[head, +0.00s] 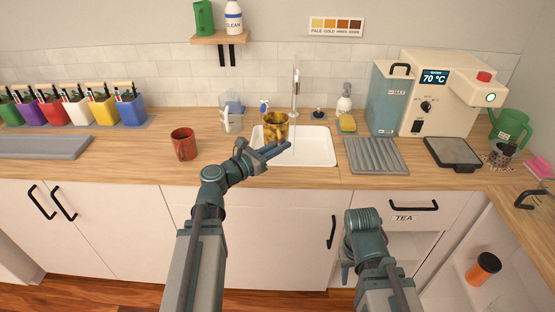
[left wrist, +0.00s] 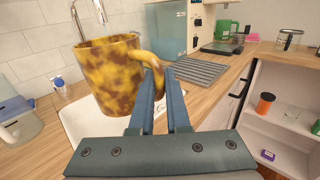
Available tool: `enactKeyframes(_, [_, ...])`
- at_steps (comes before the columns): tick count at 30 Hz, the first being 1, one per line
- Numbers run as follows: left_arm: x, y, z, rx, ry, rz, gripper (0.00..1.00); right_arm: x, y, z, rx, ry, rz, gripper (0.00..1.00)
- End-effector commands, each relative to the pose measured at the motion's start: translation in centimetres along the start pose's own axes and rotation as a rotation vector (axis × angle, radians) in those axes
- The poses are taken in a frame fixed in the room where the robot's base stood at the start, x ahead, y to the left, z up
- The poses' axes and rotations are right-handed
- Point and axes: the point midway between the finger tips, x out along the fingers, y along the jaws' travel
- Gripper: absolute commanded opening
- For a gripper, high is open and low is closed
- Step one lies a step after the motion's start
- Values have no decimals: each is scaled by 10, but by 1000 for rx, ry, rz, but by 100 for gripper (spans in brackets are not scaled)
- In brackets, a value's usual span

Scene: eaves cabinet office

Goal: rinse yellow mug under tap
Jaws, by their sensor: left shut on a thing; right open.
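The yellow mug (head: 275,126) is blotched with brown patches and looks upright over the left part of the white sink (head: 318,150). My left gripper (head: 280,146) is shut on its handle, which shows between the fingers in the left wrist view, where the mug (left wrist: 108,78) hangs left of the left gripper (left wrist: 161,80). The silver tap (head: 296,88) stands behind the sink, a little right of the mug; I cannot make out a water stream. My right gripper (head: 346,273) is low in front of the cabinets, open and empty, partly hidden by its own arm.
A red mug (head: 183,144) stands on the counter left of the sink. A clear jug (head: 231,113) stands behind left of the sink. A ridged grey drainer (head: 375,155) lies right of it. A soap bottle (head: 344,102) and sponge (head: 347,123) are at the back.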

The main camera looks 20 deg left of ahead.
Motion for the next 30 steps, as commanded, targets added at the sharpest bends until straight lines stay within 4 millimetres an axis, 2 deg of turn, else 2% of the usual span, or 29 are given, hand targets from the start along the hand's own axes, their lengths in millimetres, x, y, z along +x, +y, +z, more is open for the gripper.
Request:
enactKeyframes(1, [-3,9,-16,0,-1,-11,0,16,-2,-1,0,0,0,42])
enactKeyframes(3, [-7,13,-21,0,-1,-27,0,21,-2,-1,0,0,0,42])
enactKeyframes(8, [-12,16,-23,0,-1,-44,0,24,-2,-1,0,0,0,42])
enactKeyframes(13, [-9,17,-23,0,-1,-46,0,23,-2,-1,0,0,0,42])
enactKeyframes(30, [41,26,-34,0,-1,-46,0,33,-3,-2,0,0,0,42])
